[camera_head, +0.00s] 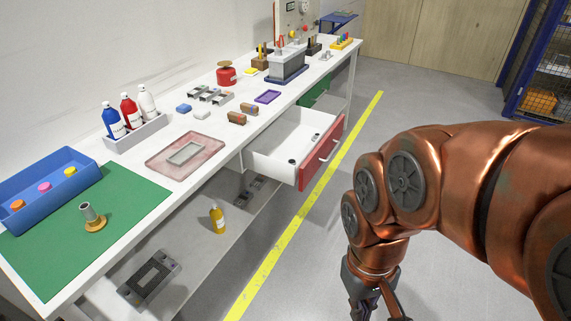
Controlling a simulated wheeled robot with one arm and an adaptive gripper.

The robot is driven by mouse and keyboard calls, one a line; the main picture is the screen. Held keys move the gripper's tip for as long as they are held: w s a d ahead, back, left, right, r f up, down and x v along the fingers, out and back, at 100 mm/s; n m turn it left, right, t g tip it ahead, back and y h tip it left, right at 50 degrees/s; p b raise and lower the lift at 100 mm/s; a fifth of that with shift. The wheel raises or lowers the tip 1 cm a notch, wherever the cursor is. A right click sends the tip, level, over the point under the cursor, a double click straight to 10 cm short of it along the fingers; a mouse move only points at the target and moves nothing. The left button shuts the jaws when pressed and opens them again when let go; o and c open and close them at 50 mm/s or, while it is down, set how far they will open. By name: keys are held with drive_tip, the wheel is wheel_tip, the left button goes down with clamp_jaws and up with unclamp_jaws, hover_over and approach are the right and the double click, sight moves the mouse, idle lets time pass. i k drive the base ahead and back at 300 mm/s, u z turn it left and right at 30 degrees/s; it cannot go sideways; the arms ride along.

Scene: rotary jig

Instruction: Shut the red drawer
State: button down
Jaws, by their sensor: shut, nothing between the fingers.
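The red drawer (321,154) stands open from the long white workbench. It has a red front, a light handle and a white inside with a few small dark pieces in it. My gripper (378,310) is at the bottom of the view, to the right of and nearer than the drawer, apart from it. Its fingers are shut and hold nothing. The fingertips are partly cut off by the bottom edge.
The bench (228,117) carries bottles (129,111), a blue tray (42,187), a pink tray (158,163) and small parts. A green drawer front (315,92) is farther along. A lower shelf (190,238) holds a yellow bottle (217,217). The floor around the yellow line (337,168) is clear.

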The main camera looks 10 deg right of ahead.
sight(290, 136)
drive_tip(key=u, duration=0.45)
drive_tip(key=i, duration=0.95)
drive_tip(key=z, duration=0.45)
